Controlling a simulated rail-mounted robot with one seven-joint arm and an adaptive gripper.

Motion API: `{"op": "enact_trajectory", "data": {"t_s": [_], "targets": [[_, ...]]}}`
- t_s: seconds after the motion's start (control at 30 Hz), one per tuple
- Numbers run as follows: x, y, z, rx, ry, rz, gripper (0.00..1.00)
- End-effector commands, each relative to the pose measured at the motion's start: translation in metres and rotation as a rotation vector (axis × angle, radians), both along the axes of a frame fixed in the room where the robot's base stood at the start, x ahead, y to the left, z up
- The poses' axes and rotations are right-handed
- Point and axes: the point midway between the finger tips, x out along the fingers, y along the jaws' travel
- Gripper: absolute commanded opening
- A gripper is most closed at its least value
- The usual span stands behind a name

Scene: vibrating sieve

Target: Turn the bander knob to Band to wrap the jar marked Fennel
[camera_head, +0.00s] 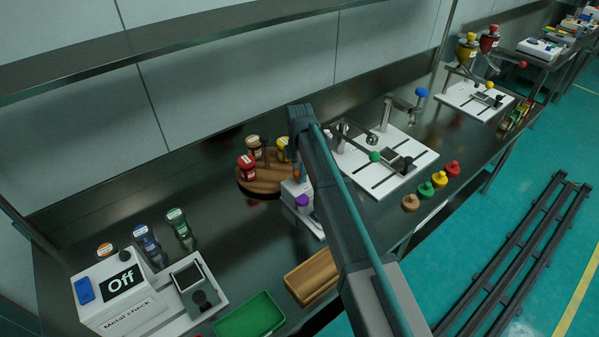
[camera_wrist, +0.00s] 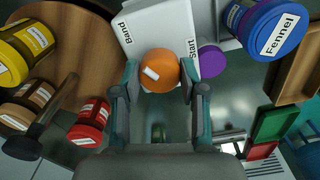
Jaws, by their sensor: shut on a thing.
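The bander is a white box (camera_wrist: 175,22) marked Band at its upper left and Start at its right. Its round orange knob (camera_wrist: 159,72) has a white mark on its left side. My gripper (camera_wrist: 159,85) is shut on this knob, one finger on each side. A purple button (camera_wrist: 210,60) is right of the knob. The blue jar marked Fennel (camera_wrist: 268,28) stands to the right, its lid partly cut off. In the head view the bander (camera_head: 306,219) shows beside my arm, which hides much of it, and I cannot make out the Fennel jar there.
A round wooden turntable (camera_head: 262,190) with red, yellow and tan jars stands just left of the bander. A wooden tray (camera_head: 311,276) and a green tray (camera_head: 250,318) lie in front. A metal check box (camera_head: 125,290) reading Off is at far left.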

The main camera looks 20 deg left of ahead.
Motion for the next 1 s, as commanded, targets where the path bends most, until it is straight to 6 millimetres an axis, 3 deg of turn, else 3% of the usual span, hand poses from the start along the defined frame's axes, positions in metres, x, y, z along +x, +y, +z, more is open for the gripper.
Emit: {"op": "enact_trajectory", "data": {"t_s": [0.1,0.13,0.27,0.67,0.87,1.0], "targets": [[0.0,0.0,0.0,0.0,-0.001,0.001,0.08],[0.0,0.0,0.0,0.0,-0.001,0.001,0.46],[0.0,0.0,0.0,0.0,-0.001,0.001,0.67],[0.0,0.0,0.004,0.0,-0.001,-0.001,0.68],[0.001,0.0,0.028,0.001,-0.002,-0.001,0.68],[0.001,0.001,0.055,0.002,-0.003,0.0,0.68]]}}
